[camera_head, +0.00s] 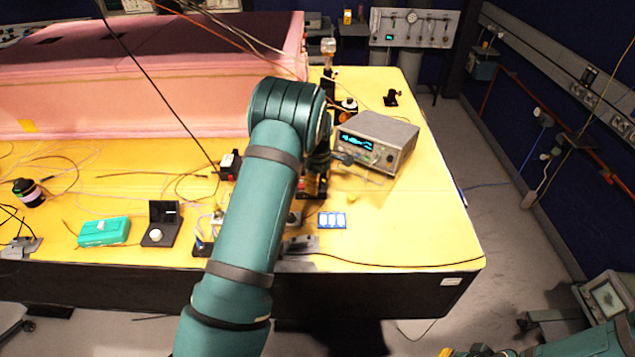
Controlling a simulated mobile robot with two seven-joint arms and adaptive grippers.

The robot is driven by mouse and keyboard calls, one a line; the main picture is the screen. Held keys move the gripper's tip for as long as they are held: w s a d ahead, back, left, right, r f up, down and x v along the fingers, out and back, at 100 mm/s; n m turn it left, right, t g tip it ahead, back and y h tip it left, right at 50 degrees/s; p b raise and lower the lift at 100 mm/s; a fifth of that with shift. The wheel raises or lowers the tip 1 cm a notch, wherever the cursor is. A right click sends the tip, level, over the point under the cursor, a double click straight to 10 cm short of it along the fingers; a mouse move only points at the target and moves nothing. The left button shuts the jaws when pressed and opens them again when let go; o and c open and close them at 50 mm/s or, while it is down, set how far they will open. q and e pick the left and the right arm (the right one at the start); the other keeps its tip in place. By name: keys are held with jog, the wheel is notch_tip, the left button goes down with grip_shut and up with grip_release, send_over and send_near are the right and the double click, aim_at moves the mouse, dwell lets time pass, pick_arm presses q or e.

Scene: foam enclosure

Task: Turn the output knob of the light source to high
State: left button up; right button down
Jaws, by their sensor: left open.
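The light source, as far as I can tell, is the grey box (392,133) with a lit blue display, near the right end of the yellow table. Its front faces down and left in the head view. Small controls show under the display, too small to tell which is the output knob or how it is set. My left arm reaches up from the bottom, and my left gripper (361,170) is at the lower left of the box front, partly hidden by the arm's wrist. It is open; I cannot tell whether it touches the box.
The yellow table (430,215) is clear right of the box. A pink foam enclosure (190,100) stands at the back left. A dark post (328,55) stands behind my wrist. A teal box (104,231), loose cables and small parts lie at the left.

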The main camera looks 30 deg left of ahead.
pick_arm(q)
notch_tip(320, 180, up, 12)
dwell(0.4)
jog(key=shift+f, duration=0.15)
dwell(0.3)
